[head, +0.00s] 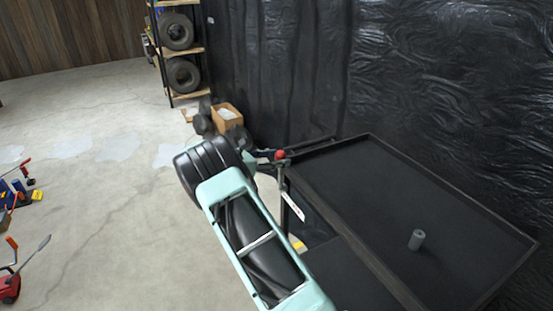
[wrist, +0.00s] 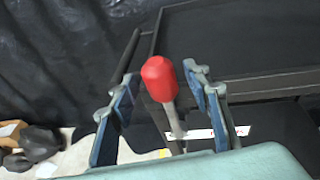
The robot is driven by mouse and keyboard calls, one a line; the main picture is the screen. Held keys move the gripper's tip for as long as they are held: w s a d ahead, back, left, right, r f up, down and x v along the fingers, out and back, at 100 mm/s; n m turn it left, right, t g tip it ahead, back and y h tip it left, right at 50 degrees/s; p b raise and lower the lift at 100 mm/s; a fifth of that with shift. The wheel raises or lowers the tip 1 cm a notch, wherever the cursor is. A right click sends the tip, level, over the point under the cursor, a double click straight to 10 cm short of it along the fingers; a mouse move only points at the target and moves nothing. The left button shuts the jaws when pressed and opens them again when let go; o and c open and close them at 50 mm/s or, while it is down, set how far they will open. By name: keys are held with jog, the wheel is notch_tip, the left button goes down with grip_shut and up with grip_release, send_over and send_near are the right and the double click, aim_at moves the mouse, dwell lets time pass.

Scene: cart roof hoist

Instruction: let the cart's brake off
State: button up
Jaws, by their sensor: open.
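The brake lever has a red knob (head: 280,154) on a thin grey rod, at the near left corner of the black cart (head: 480,208). In the wrist view the red knob (wrist: 158,78) shows between the two blue-padded fingers of my gripper (wrist: 161,88). The gripper is open, with a gap on each side of the knob. I cannot tell how deep the knob sits between the fingers. In the head view my gripper (head: 264,155) is beside the knob, and my arm hides part of the cart's side. A white label strip (head: 294,206) lies below the knob.
A grey cylinder (head: 417,239) stands on the cart's top. A black plastic-sheeted wall (head: 300,70) rises behind the cart. A cardboard box (head: 227,117) and a tyre shelf (head: 181,75) stand further back. The concrete floor at left is mostly clear, with tools at its edge.

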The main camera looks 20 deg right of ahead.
jog(key=v, duration=1.2)
